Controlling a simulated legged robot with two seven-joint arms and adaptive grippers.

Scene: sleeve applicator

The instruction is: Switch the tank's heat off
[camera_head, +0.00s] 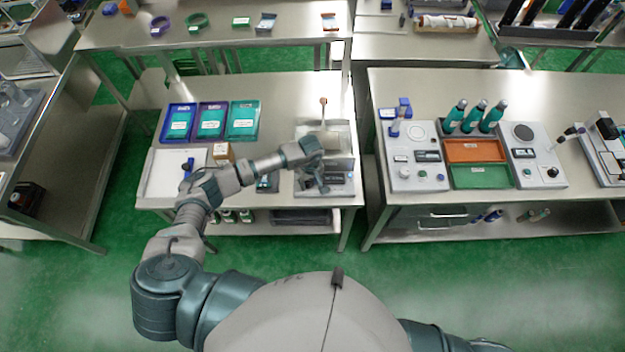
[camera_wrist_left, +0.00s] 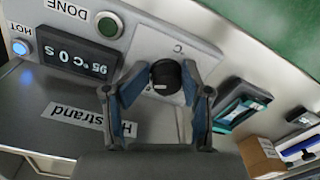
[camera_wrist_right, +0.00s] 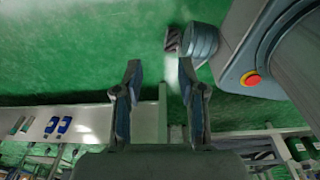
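The tank (camera_head: 342,140) is a grey metal unit at the right end of the left front bench. Its front panel (camera_wrist_left: 150,45) fills much of the left wrist view, with a black round knob (camera_wrist_left: 166,77) bearing a white mark, and a display (camera_wrist_left: 80,52) reading 95 °C 0 S. A HOT light (camera_wrist_left: 20,48) glows blue and a green DONE button (camera_wrist_left: 109,25) sits near it. My left gripper (camera_head: 318,180) is at the panel; its fingertips (camera_wrist_left: 167,68) lean in against both sides of the knob. My right gripper (camera_wrist_right: 159,68) is open and empty, above green floor.
Several coloured packs (camera_head: 211,122), a white sheet (camera_head: 172,172) and a small orange-brown box (camera_head: 222,152) lie left of the tank. A teal-framed device (camera_wrist_left: 240,107) stands close beside the panel. Another bench (camera_head: 480,90) with bottles and trays stands to the right, across a narrow gap.

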